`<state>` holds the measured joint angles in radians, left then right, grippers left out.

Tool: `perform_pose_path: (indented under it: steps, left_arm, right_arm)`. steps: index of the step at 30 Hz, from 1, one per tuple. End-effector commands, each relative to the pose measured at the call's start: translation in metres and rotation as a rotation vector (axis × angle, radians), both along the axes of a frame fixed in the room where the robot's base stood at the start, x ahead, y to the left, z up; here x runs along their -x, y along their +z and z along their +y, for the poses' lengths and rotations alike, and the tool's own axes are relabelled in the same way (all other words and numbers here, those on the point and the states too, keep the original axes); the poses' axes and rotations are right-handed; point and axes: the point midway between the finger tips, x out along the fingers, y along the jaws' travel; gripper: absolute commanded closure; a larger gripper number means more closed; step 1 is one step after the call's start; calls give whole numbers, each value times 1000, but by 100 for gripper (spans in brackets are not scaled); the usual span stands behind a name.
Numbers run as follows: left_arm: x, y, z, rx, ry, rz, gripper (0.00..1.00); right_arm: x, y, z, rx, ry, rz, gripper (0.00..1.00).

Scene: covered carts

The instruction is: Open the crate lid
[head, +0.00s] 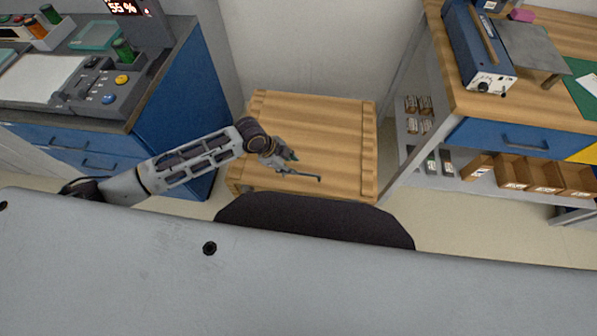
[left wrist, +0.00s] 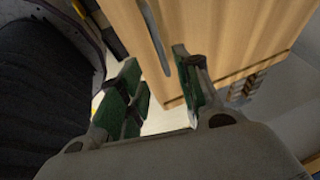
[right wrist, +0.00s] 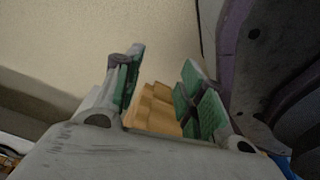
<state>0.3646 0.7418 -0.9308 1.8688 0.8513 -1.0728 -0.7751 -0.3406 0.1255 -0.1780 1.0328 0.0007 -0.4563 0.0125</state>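The wooden crate (head: 318,128) stands on the floor between two workbenches, its slatted lid lying flat and shut on top. My left gripper (head: 305,166) is open and empty over the near part of the lid in the head view. In the left wrist view the left gripper (left wrist: 160,85) has its green-padded fingers apart, with pale wood of the crate (left wrist: 225,40) beyond them and beside the right finger. I cannot tell whether a finger touches the wood. My right gripper (right wrist: 163,90) is open and empty in the right wrist view; the head view does not show it.
A blue bench (head: 178,95) with a control panel stands left of the crate. A wooden-topped workbench (head: 540,104) stands right, with cardboard bins (head: 515,172) on its lower shelf. A wall (head: 300,45) is behind the crate. Bins (right wrist: 155,108) also show in the right wrist view.

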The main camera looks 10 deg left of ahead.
Motion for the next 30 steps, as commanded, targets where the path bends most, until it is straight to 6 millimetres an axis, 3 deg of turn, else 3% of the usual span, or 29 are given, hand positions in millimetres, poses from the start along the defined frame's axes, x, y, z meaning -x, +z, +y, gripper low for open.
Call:
perform_pose_path:
  steps: [18,24,30]
  left_arm:
    - [-13,-67,-29,1,0,0,66]
    - [-15,-76,-32,0,-1,-1,66]
    - [-16,-78,-33,1,-2,-2,66]
  right_arm:
    - [-16,8,19,-20,-5,2,60]
    - [-30,18,25,-24,-5,-9,60]
    - [-31,19,25,-24,-5,-8,60]
